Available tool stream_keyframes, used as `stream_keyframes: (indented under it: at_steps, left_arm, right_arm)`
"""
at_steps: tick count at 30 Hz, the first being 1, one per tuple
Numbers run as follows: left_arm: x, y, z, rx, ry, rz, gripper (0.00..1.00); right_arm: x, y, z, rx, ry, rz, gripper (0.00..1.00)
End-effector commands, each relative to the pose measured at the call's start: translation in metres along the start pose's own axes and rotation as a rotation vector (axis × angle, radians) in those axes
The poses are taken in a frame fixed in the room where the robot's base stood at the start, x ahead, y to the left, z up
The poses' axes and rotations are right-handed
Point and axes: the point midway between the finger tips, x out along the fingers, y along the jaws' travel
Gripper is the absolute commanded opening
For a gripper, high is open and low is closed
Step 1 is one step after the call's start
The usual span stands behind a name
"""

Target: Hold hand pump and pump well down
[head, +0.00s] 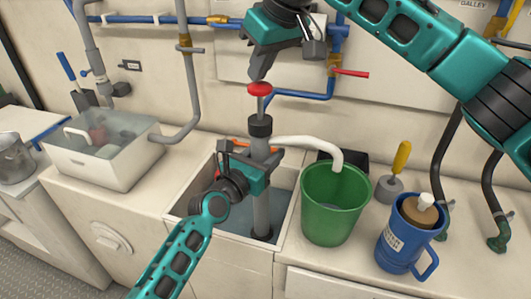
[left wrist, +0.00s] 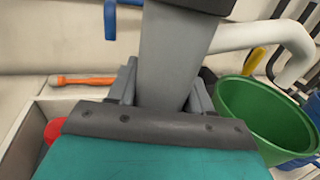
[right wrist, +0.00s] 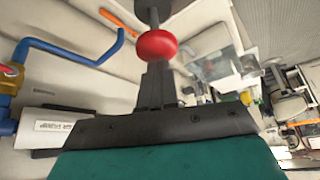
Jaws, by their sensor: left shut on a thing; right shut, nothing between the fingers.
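The hand pump (head: 262,205) is a grey upright tube standing in a square well (head: 233,229) with water in it. It has a black collar, a thin rod and a red knob (head: 259,89) on top. Its white spout (head: 310,143) curves over a green bucket (head: 334,205). My left gripper (head: 262,158) is shut around the pump's grey body (left wrist: 175,65) below the collar. My right gripper (head: 258,76) is shut and empty just above the red knob. In the right wrist view the knob (right wrist: 156,46) shows at the closed fingertips; whether they touch is unclear.
A blue mug (head: 401,238) and a yellow-handled tool (head: 397,172) stand right of the bucket. Blue pipes and a red-handled valve (head: 350,73) run along the back wall. An orange-handled tool (left wrist: 82,80) lies behind the well.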

Motion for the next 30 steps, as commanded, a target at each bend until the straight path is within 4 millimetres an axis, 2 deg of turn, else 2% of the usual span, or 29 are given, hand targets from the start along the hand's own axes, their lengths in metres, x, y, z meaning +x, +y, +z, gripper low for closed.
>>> stream_keyframes:
  at_steps: [8, 30]
  left_arm:
    - [0.0, 0.0, 0.001, -0.002, -0.001, 0.0, 0.07]
    - [0.0, 0.0, 0.001, -0.001, -0.001, 0.0, 0.07]
  right_arm:
    - [0.003, -0.001, 0.002, -0.001, -0.003, -0.001, 0.0]
    - [0.03, 0.0, 0.017, 0.0, -0.005, -0.001, 0.0]
